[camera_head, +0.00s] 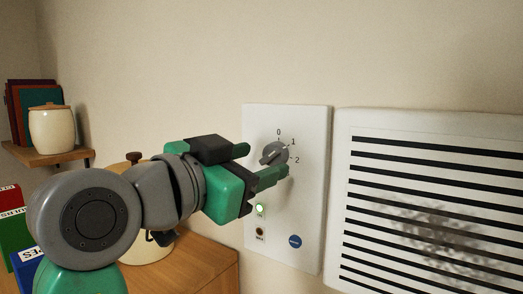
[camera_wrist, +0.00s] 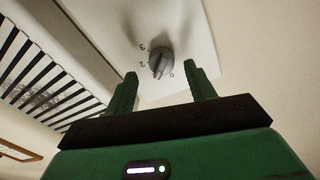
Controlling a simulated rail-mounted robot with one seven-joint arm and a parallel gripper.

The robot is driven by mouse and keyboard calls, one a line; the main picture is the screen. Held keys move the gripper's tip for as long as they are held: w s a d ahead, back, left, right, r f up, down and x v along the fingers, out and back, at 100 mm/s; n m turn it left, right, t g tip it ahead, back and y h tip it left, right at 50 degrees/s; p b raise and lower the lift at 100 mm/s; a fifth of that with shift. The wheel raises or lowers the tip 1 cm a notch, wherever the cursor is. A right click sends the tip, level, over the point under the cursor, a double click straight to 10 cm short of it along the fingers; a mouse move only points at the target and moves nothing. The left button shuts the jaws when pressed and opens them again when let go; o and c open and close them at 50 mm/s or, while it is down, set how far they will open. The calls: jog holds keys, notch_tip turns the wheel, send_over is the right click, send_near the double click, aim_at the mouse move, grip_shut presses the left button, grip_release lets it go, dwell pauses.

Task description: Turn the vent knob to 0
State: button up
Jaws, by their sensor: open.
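The vent knob (camera_head: 275,153) is a grey round dial with a raised grip bar on a white wall panel (camera_head: 313,130). In the head view, 0 is above it, 1 at upper right and 2 at right. The knob also shows in the wrist view (camera_wrist: 161,61), with 3, 2 and 0 around it. Its bar lies on a slant and seems to point between 0 and 2, near 1; the exact mark is unclear. My gripper (camera_head: 266,161) is open and empty in front of the knob. In the wrist view its fingertips (camera_wrist: 162,72) stand either side of the knob, apparently short of it.
A slatted vent grille (camera_head: 430,155) is right of the panel. A shelf with a cream jar (camera_head: 51,130) and a wooden cabinet (camera_head: 205,262) stand left.

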jog(key=shift+x, duration=1.2)
jog(key=shift+w+a, duration=0.1)
jog(key=c, duration=1)
jog(key=shift+o, duration=0.2)
jog(key=shift+p, duration=0.3)
jog(key=n+p, duration=0.1)
jog(key=n, duration=0.4)
jog(key=shift+r+p, duration=0.1)
jog(key=shift+p, duration=0.3)
jog(key=n+p, duration=0.1)
jog(key=n, duration=0.4)
jog(key=shift+t+p, duration=0.4)
jog(key=o, duration=1)
jog(key=shift+c, duration=0.2)
